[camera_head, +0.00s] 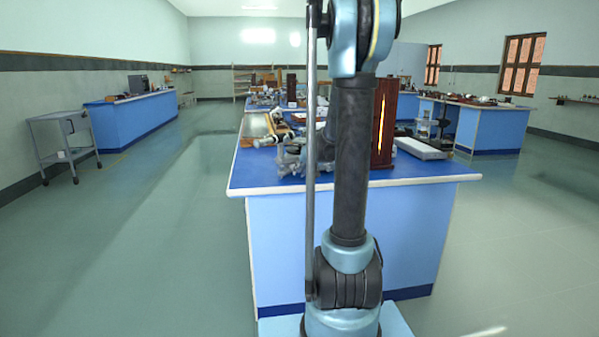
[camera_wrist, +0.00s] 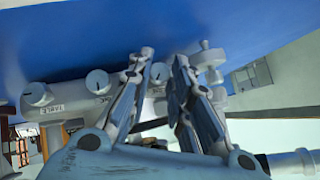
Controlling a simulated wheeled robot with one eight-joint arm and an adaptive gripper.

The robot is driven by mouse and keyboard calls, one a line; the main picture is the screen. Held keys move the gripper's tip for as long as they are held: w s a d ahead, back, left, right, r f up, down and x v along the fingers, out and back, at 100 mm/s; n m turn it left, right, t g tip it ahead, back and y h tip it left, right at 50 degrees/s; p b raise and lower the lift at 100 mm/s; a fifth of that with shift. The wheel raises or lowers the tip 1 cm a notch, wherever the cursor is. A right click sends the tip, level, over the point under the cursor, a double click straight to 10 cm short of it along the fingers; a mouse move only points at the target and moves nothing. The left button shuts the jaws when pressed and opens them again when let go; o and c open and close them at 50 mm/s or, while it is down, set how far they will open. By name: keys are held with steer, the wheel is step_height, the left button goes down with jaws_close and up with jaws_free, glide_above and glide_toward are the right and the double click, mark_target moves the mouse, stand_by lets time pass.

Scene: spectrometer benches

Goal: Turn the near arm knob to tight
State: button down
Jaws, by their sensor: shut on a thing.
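In the wrist view my gripper (camera_wrist: 163,60) has its two fingers on either side of a small pale round knob (camera_wrist: 160,73), and is shut on it. The knob has a dark pointer mark and sits on the grey-white body of the instrument (camera_wrist: 68,94). Two similar knobs show to the left, one by a label reading TABLE (camera_wrist: 38,94) and one closer to the fingers (camera_wrist: 97,80). The fingers partly cover the held knob's surroundings, and I cannot read its label.
The instrument stands on a blue-topped bench (camera_head: 420,170) with a pale edge. A dark wooden box with a bright slit (camera_head: 383,125) and a pale flat block (camera_head: 421,148) stand to the right. A grey trolley (camera_head: 62,140) is at left. Floor on both sides is clear.

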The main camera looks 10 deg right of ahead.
steer(key=m+y, duration=0.1)
steer(key=y, duration=0.1)
steer(key=d+m+y, duration=0.1)
steer(key=y, duration=0.1)
steer(key=shift+f+m+t, duration=0.3)
steer(key=shift+t, duration=0.1)
steer(key=m+y, duration=0.1)
steer(key=m+t+y, duration=0.1)
steer(key=y, duration=0.1)
steer(key=shift+d+f, duration=0.15)
steer(key=shift+f, duration=0.2)
steer(key=shift+m+t+y, duration=0.3)
steer(key=shift+m+y, duration=0.1)
steer(key=shift+s, duration=0.1)
steer(key=c, duration=1.5)
jaws_free()
steer(key=shift+o, duration=0.2)
steer(key=shift+v, duration=3.9)
